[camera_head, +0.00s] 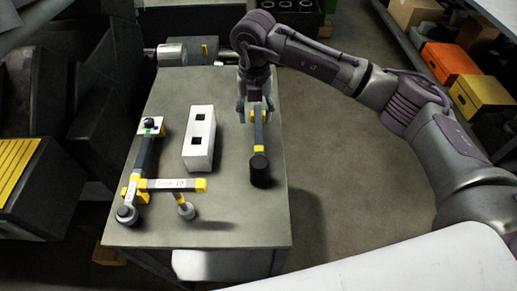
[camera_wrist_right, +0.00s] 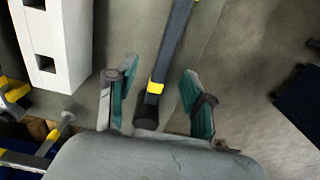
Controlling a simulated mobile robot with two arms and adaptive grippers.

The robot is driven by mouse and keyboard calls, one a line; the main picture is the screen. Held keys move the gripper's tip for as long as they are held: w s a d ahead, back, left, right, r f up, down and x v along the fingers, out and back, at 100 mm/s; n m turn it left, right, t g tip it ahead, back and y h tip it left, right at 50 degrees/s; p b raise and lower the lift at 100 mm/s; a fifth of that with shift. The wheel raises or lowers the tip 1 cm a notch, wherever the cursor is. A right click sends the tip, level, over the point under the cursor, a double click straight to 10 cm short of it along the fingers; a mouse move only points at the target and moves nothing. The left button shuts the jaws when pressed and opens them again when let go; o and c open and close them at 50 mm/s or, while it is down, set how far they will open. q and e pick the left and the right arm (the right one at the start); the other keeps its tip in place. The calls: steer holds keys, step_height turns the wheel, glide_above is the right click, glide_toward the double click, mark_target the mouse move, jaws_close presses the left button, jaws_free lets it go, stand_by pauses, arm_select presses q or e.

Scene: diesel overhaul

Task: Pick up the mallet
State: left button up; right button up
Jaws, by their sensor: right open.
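The mallet has a black cylindrical head (camera_head: 260,170) and a grey handle (camera_head: 259,130) with yellow bands. It is near the right edge of the grey table, with the head toward the front. My right gripper (camera_head: 255,112) is over the handle's far part and hides some of it. In the right wrist view, the handle (camera_wrist_right: 172,50) runs between the two spread fingers (camera_wrist_right: 158,85), with a gap on each side. The fingers are open and hold nothing. My left gripper is not in view.
A white block with two square holes (camera_head: 200,144) stands left of the mallet on the table (camera_head: 226,214). A grey and yellow tool frame (camera_head: 143,160) is farther left. Orange and yellow boxes (camera_head: 482,95) are at the right. Bare floor lies right of the table.

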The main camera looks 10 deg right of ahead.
mark_target(259, 132)
step_height(259, 132, down, 3)
steer(key=shift+r, duration=0.2)
steer(key=shift+f, duration=0.35)
steer(key=shift+f+p, duration=0.25)
steer(key=shift+p, duration=0.05)
steer(key=f+p, duration=0.1)
steer(key=f, duration=0.3)
steer(key=shift+s+d+f+p, duration=0.1)
steer(key=shift+s+d+p, duration=0.05)
steer(key=shift+d+p, duration=0.25)
steer(key=shift+f, duration=0.3)
steer(key=shift+c, duration=0.7)
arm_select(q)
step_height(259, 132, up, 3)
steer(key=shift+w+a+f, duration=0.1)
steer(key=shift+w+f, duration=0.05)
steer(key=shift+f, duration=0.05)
arm_select(e)
jaws_close()
